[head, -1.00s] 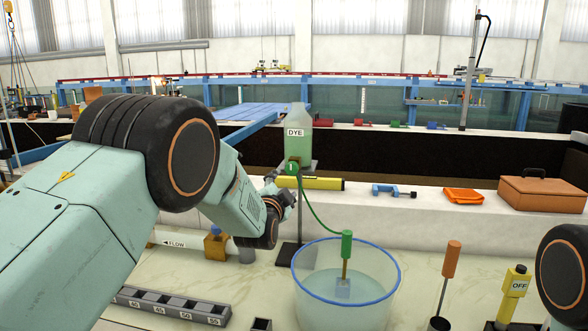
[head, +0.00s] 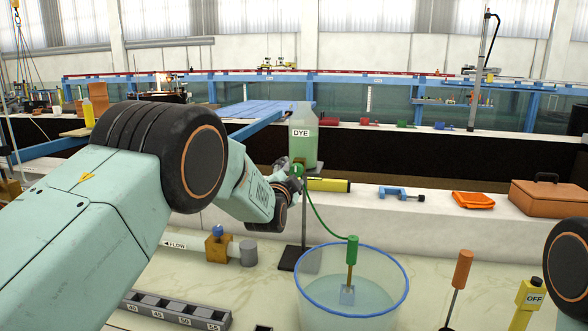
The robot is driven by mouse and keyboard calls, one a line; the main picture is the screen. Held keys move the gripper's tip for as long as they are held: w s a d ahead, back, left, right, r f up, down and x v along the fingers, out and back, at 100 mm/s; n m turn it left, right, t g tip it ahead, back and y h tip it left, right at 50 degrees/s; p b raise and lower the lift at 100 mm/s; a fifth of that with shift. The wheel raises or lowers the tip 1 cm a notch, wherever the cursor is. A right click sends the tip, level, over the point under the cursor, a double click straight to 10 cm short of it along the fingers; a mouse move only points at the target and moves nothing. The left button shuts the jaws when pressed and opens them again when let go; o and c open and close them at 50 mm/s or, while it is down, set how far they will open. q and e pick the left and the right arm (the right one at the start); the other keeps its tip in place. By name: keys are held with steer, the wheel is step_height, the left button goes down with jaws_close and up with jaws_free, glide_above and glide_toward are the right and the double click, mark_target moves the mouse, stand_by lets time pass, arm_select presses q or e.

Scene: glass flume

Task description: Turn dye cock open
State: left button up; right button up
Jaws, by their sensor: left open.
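The dye bottle (head: 304,152), labelled DYE and holding green liquid, stands on a dark stand at the middle of the head view. The green dye cock (head: 297,171) sits under it, and a thin green tube runs from there to a green-handled piece (head: 352,252) over the clear basin. My left gripper (head: 290,176) is open at the cock, just left of and partly overlapping it. I cannot tell whether the fingers touch the cock. My right gripper is not in view.
The blue-rimmed basin (head: 303,293) stands in front on the bench. A brass valve block (head: 217,248), a weight rack (head: 180,318), an orange-handled tool (head: 463,268) and a yellow OFF switch (head: 527,297) are around it. A yellow cylinder (head: 329,185) lies behind the stand.

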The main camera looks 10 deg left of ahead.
mark_target(296, 172)
arm_select(q)
steer(key=w, duration=0.2)
steer(key=w+f, duration=0.2)
steer(key=w, duration=0.1)
steer(key=shift+w+d, duration=0.3)
steer(key=shift+d, duration=0.1)
steer(key=shift+s+a+r, duration=0.3)
steer(key=shift+a+r, duration=0.1)
steer(key=shift+r, duration=0.35)
steer(key=shift+w+d+f, duration=0.2)
steer(key=shift+w+f, duration=0.1)
steer(key=shift+w, duration=0.2)
steer(key=shift+w+d+f, duration=0.15)
steer(key=shift+w+f, duration=0.15)
steer(key=shift+w, duration=0.15)
steer(key=shift+s+a+r, duration=0.25)
steer(key=shift+s+r, duration=0.3)
steer(key=shift+s, duration=0.15)
steer(key=c, duration=0.3)
steer(key=shift+c, duration=0.8)
steer(key=shift+w+d+f, duration=0.15)
steer(key=shift+w+f, duration=0.1)
steer(key=shift+w, duration=0.1)
steer(key=c, duration=0.3)
steer(key=shift+f, duration=0.1)
steer(key=c, duration=0.4)
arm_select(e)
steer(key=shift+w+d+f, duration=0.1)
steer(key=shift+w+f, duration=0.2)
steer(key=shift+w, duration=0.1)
